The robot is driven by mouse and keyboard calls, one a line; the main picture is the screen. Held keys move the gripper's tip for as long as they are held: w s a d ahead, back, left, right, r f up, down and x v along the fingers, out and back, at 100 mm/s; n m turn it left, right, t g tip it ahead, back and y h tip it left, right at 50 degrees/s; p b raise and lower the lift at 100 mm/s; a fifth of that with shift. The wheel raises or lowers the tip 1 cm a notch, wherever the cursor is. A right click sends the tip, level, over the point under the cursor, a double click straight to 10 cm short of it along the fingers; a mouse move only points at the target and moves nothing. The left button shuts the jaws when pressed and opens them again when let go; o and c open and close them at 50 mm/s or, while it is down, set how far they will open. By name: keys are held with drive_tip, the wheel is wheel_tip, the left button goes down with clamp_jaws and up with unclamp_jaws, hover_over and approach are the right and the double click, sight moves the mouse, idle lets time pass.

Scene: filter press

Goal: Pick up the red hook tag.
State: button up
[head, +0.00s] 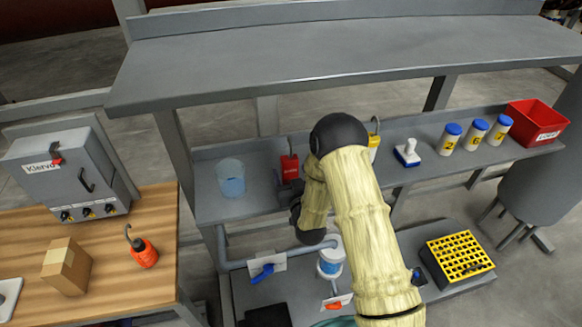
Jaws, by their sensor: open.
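The red hook tag (289,167) stands upright on the grey lower shelf, with its thin hook at the top. It is right of a clear beaker of blue liquid (231,180). My gripper (284,188) is dark and mostly hidden by my pale sleeved arm. Its fingers are open and low in front of the tag, close to its lower edge. I cannot tell whether they touch it. A yellow tag with a similar hook (374,143) stands right of my arm, partly hidden by it.
A grey upper shelf (330,55) overhangs behind. A white stamp (407,153), several blue-capped jars (449,139) and a red bin (537,123) stand to the right. Below are pipes with a blue valve handle (263,271). An orange hooked object (144,253) sits on the wooden table.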

drive_tip(key=shift+s+a, duration=0.15)
drive_tip(key=shift+a, duration=0.05)
drive_tip(key=shift+w+d, duration=0.1)
drive_tip(key=shift+w, duration=0.1)
drive_tip(key=c, duration=1.1)
drive_tip(key=shift+r, duration=0.1)
